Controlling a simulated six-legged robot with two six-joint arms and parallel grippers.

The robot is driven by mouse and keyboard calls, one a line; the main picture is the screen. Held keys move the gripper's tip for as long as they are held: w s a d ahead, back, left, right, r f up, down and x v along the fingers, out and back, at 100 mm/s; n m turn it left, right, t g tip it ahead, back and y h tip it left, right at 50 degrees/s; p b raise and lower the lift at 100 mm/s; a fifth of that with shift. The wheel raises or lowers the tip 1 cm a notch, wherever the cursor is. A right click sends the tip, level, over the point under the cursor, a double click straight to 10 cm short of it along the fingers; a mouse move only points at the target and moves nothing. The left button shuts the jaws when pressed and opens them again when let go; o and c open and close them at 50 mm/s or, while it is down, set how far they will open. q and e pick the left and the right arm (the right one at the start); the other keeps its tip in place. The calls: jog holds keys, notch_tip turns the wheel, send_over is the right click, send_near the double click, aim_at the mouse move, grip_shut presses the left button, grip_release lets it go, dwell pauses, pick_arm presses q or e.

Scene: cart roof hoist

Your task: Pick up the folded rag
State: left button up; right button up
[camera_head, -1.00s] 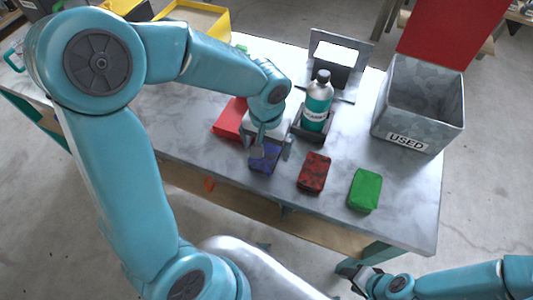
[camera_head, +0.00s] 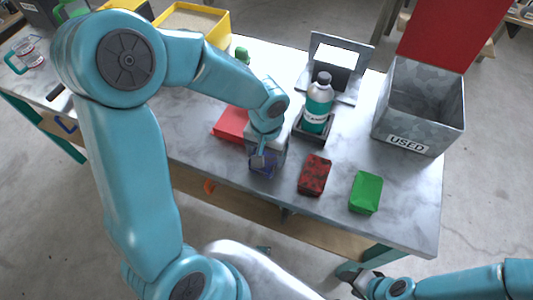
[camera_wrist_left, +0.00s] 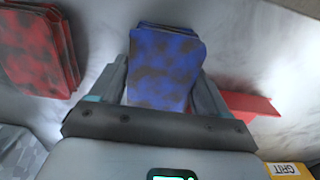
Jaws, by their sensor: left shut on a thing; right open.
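A blue folded rag with dark stains (camera_head: 263,168) is at the front edge of the grey table, partly hidden by my left gripper (camera_head: 266,155). The left wrist view shows this blue rag (camera_wrist_left: 162,62) between the two fingers of my left gripper (camera_wrist_left: 163,85), which is shut on it. I cannot tell whether it touches the table. A red folded rag with dark stains (camera_head: 314,174) and a clean green one (camera_head: 365,192) lie to its right. My right gripper (camera_head: 358,279) is open and empty, low in front of the table.
A teal bottle (camera_head: 318,105) stands in a dark holder. A grey bin marked USED (camera_head: 405,142) with a raised red lid is at the right. A flat red object (camera_head: 231,121) lies left of my left gripper. A yellow tray (camera_head: 218,36) is at the back left.

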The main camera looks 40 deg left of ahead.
aim_at(266, 154)
pick_arm(q)
notch_tip(266, 154, up, 20)
jog(key=p, duration=0.2)
jog(key=shift+p, duration=0.35)
dwell(0.9)
